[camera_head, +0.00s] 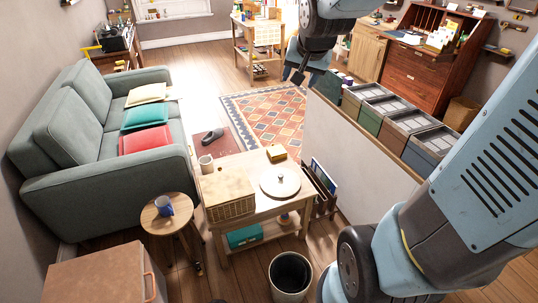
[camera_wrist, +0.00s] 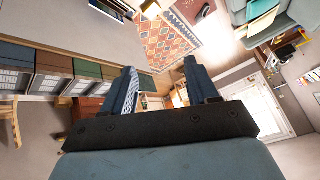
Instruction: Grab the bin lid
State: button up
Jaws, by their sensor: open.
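A round, pale lid (camera_head: 280,181) with a small dark knob lies on the right part of the low wooden table (camera_head: 253,212). An open bin (camera_head: 290,274) with a dark inside stands on the floor in front of the table. My gripper (camera_head: 298,76) is high at the upper middle of the head view, beyond the table and well apart from the lid. In the wrist view my gripper (camera_wrist: 160,72) is open, with nothing between its two blue fingers. I cannot make out the lid in the wrist view.
A round stool (camera_head: 168,217) holds a blue mug (camera_head: 164,205). A low partition (camera_head: 350,140) topped with storage boxes (camera_head: 387,118) runs right of the table. A sofa (camera_head: 95,140) stands left.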

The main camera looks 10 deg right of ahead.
jog(key=w+a+f+m+t+y, duration=0.1)
jog(key=w+a+f+m, duration=0.3)
jog(key=w+f, duration=0.7)
jog(key=w+a+f+m+t+y, duration=0.15)
jog(key=w+f+m, duration=0.35)
jog(key=w+f, duration=0.65)
jog(key=m+t+h, duration=0.4)
jog(key=m+h, duration=0.3)
jog(key=m, duration=1.7)
send_over(280, 176)
jog(key=a, duration=0.5)
notch_tip(280, 176, down, 32)
jog(key=s+f+m+h, duration=0.1)
jog(key=f, duration=0.1)
jog(key=s+d+f+m+g+h, duration=0.1)
jog(key=s+f+m, duration=0.1)
jog(key=s+d+f+m+g+h, duration=0.1)
jog(key=s+f+m, duration=0.1)
jog(key=shift+d+f, duration=0.1)
jog(key=shift+d, duration=0.05)
jog(key=shift+g, duration=0.25)
jog(key=shift+a+f+x, duration=0.1)
jog(key=shift+a+x, duration=0.05)
jog(key=shift+x, duration=1.7)
jog(key=shift+a+f+x, duration=0.1)
jog(key=shift+f+x, duration=0.05)
jog(key=shift+x, duration=1.7)
